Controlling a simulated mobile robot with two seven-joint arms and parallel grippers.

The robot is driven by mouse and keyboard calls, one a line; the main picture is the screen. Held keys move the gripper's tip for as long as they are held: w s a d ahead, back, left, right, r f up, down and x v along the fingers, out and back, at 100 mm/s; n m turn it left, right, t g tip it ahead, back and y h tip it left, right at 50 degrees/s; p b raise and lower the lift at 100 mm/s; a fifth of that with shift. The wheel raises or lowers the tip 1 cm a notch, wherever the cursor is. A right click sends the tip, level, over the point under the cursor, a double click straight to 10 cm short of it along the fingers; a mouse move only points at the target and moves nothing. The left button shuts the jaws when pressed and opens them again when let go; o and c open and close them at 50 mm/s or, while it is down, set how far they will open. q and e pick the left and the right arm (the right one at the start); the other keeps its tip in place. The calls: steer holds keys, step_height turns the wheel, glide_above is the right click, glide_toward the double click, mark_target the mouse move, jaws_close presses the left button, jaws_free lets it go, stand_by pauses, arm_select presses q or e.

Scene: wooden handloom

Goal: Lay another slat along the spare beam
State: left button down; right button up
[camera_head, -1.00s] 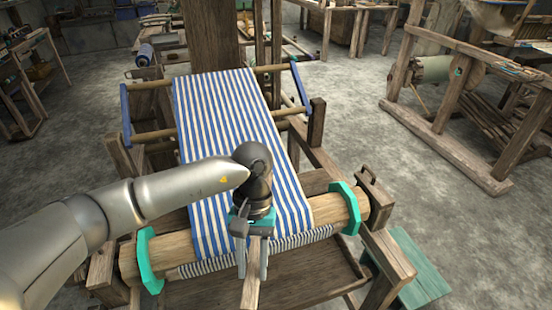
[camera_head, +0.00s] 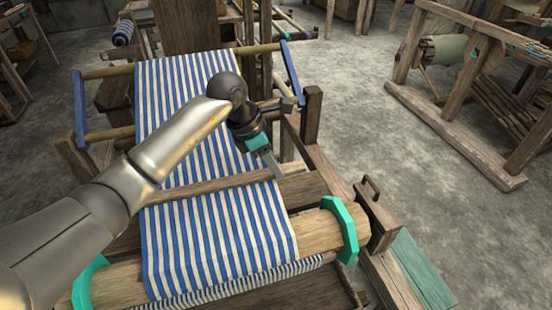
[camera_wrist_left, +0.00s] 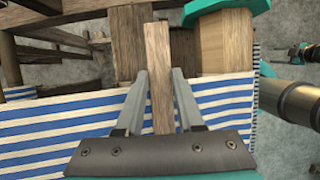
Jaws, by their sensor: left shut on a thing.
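A long, thin wooden slat (camera_head: 215,185) lies crosswise over the blue and white striped cloth (camera_head: 215,235), behind the front beam. My left gripper (camera_head: 273,165) is shut on it near its right part, tilted down from above. The left wrist view shows the slat (camera_wrist_left: 158,70) between the two grey fingers, pointing away past the cloth's edge. The thick front beam (camera_head: 318,228) with teal end rings carries the cloth. I cannot tell which timber is the spare beam, nor whether the slat touches the cloth.
Blue side bars (camera_head: 291,74) and an upright post (camera_head: 312,118) stand close beyond my gripper. A handled wooden block (camera_head: 374,212) sits at the frame's right end. Another wooden loom frame (camera_head: 455,130) stands on the right, with open grey floor between.

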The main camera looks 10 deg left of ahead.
arm_select(q)
steer(key=shift+s+d+f+p, duration=0.4)
steer(key=shift+s+d+f, duration=0.3)
steer(key=shift+s+d, duration=0.8)
steer(key=shift+s+d+f+p, duration=0.45)
steer(key=shift+s+d+f, duration=0.3)
steer(key=shift+s, duration=1.4)
steer(key=shift+s+d+f+p, duration=0.4)
steer(key=shift+s+d+f, duration=0.25)
steer(key=shift+s+d, duration=0.85)
steer(key=shift+s+a, duration=0.35)
steer(key=shift+c, duration=2.2)
jaws_free()
steer(key=shift+r, duration=0.1)
